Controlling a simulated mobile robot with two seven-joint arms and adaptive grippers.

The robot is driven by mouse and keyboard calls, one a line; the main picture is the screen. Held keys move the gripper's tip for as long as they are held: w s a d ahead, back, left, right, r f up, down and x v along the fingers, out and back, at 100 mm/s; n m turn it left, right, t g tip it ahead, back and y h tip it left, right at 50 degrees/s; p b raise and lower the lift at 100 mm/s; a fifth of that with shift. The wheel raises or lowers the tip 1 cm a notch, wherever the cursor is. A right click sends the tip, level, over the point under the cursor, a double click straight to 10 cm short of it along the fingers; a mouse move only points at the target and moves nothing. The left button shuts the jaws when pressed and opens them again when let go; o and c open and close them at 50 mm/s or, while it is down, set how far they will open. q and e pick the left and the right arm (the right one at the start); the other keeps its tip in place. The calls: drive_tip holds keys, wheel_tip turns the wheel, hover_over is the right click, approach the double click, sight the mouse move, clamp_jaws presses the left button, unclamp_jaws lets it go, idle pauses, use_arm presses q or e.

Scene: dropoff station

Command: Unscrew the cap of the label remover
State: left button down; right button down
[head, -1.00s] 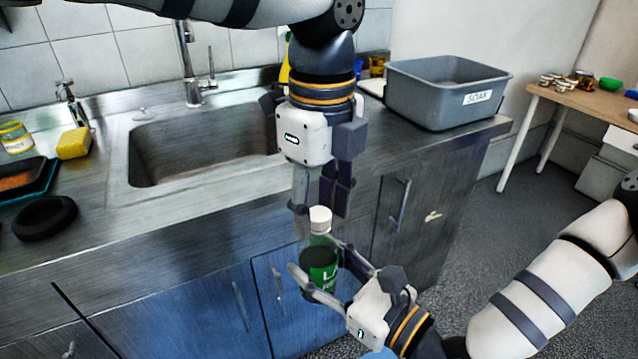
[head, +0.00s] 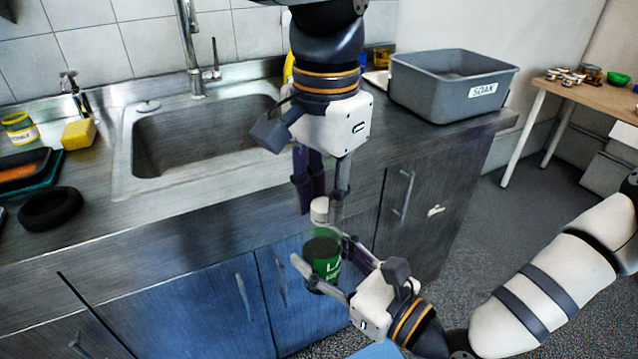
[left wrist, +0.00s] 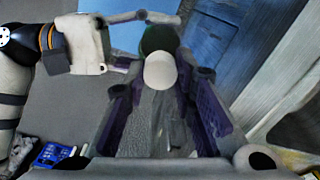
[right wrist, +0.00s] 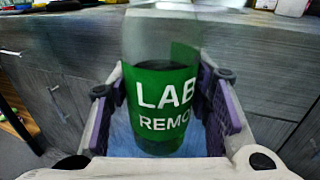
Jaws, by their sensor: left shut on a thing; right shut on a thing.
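The label remover is a clear bottle with a green label (head: 322,260) and a white cap (head: 320,211). It stands upright in the air before the counter. My right gripper (head: 318,249) is shut on the bottle's body from the side; its label shows large between the fingers in the right wrist view (right wrist: 165,100). My left gripper (head: 320,199) points down from above, shut on the cap. In the left wrist view the round cap (left wrist: 160,71) lies between the fingertips, with the bottle below it. I cannot tell whether the cap is loose on the neck.
The steel counter with a sink (head: 205,140) runs behind. A grey SOAK bin (head: 450,88) stands on it at the right. A yellow sponge (head: 78,133), a jar (head: 20,128) and a black ring (head: 49,208) are at the left. Open floor lies to the right.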

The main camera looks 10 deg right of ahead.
use_arm(q)
drive_tip(key=n, duration=0.3)
drive_tip(key=c, duration=1.3)
unclamp_jaws()
drive_tip(key=shift+c, duration=0.2)
